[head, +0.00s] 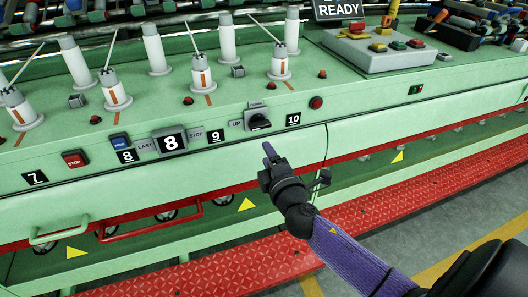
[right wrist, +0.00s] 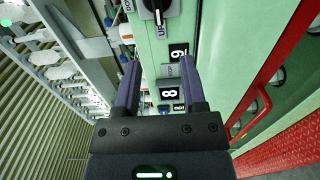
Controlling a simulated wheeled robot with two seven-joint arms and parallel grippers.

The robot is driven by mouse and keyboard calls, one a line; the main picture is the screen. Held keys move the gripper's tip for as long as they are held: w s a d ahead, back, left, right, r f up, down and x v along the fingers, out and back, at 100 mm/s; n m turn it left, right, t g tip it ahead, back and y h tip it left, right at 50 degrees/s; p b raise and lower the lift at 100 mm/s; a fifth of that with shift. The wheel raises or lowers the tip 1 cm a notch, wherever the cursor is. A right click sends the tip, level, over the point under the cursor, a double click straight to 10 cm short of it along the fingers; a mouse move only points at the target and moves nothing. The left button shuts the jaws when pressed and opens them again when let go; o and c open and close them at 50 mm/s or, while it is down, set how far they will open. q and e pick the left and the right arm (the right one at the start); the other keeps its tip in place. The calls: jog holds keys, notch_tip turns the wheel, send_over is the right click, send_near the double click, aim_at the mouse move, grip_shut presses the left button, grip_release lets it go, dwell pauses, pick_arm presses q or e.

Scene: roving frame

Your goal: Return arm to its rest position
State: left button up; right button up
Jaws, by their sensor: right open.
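My right gripper (head: 268,152) is in the middle of the head view, its arm coming in from the lower right. It is in front of the green machine's panel, just below a black rotary knob (head: 258,121) beside an "UP" label. In the right wrist view the gripper (right wrist: 160,78) has its two purple fingers apart with nothing between them. The knob also shows at the top of that view (right wrist: 157,8), beyond the fingertips. I cannot tell exactly how far the fingertips are from the panel. My left gripper is not in view.
White posts with levers (head: 152,48) stand on top. A red handle bar (head: 150,222) and red step (head: 390,205) lie below. Grey floor is open at lower right.

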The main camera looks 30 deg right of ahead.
jog(key=s+a+f+m+g+y, duration=0.1)
jog(key=s+f+m+g, duration=0.35)
jog(key=f, duration=0.85)
jog(key=s+a+f+m+g+y, duration=0.1)
jog(key=s+f+g, duration=0.55)
jog(key=f, duration=0.65)
jog(key=s+a+f+m+g, duration=0.2)
jog(key=s+f, duration=0.2)
jog(key=s, duration=0.6)
jog(key=s+a+f+m+g+y, duration=0.1)
jog(key=s+a+f+m+g, duration=0.1)
jog(key=s, duration=0.8)
jog(key=s+a+f+m+g, duration=0.2)
jog(key=s+a+f+m, duration=0.1)
jog(key=s+f, duration=0.4)
jog(key=s, duration=0.3)
jog(key=shift+a+y, duration=0.2)
jog(key=shift+y, duration=0.2)
jog(key=shift+w, duration=0.1)
